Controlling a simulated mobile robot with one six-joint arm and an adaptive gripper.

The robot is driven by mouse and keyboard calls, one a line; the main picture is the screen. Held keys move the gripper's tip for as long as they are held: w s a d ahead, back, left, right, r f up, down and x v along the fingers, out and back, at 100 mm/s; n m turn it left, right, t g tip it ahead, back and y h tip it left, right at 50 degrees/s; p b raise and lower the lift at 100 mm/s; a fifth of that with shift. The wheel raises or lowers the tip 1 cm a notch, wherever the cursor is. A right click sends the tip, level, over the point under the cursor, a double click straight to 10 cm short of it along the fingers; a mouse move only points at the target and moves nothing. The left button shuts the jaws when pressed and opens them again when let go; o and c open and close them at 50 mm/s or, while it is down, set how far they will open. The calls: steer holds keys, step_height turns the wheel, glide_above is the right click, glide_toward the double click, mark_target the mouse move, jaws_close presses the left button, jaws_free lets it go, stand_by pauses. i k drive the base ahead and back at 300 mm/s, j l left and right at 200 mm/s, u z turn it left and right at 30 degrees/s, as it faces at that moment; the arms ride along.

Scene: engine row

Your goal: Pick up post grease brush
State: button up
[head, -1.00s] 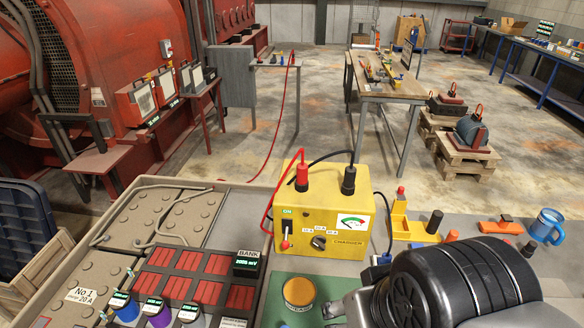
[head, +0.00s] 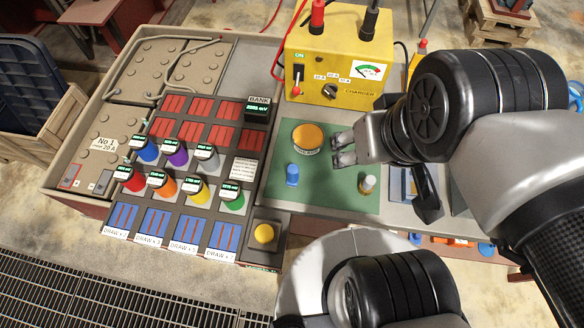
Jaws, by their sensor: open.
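My gripper (head: 343,148) is open and empty, pointing left above the green mat (head: 325,195). On the mat stand two small upright items: a blue one (head: 292,175) below the tin and a pale, yellowish-tipped one (head: 367,184) below my gripper. Neither touches my gripper. I cannot tell for sure which of these is the post grease brush.
A yellow charger (head: 335,65) with red and black plugs stands behind the mat. Left of the mat is a dark panel with several coloured cylinders, such as a red one (head: 130,179). A yellow button box (head: 264,234) sits at the panel's front right corner.

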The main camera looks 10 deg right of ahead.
mark_target(293, 169)
steer(key=u, duration=1.35)
steer(key=i+j+z, duration=0.15)
steer(key=j+z, duration=0.8)
steer(key=j, duration=0.3)
steer(key=j+z, duration=0.5)
steer(key=j, duration=0.15)
